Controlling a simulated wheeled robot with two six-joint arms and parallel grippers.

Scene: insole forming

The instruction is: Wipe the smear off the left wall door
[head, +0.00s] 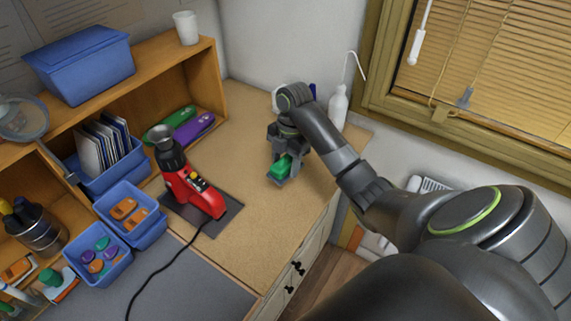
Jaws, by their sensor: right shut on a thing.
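My right gripper (284,166) is over the right part of the wooden worktop, pointing down. It is shut on a green block (281,168), which looks like a sponge or pad. I cannot tell whether the block touches the worktop. The left wall door and its smear are not recognisable in the head view. My left gripper is not in view.
A red heat tool (196,196) stands on a dark mat left of the gripper, its cord trailing forward. A white bottle (338,107) stands behind my arm. Blue bins (100,258) and a wooden shelf (207,75) line the left. The worktop's middle (262,215) is clear.

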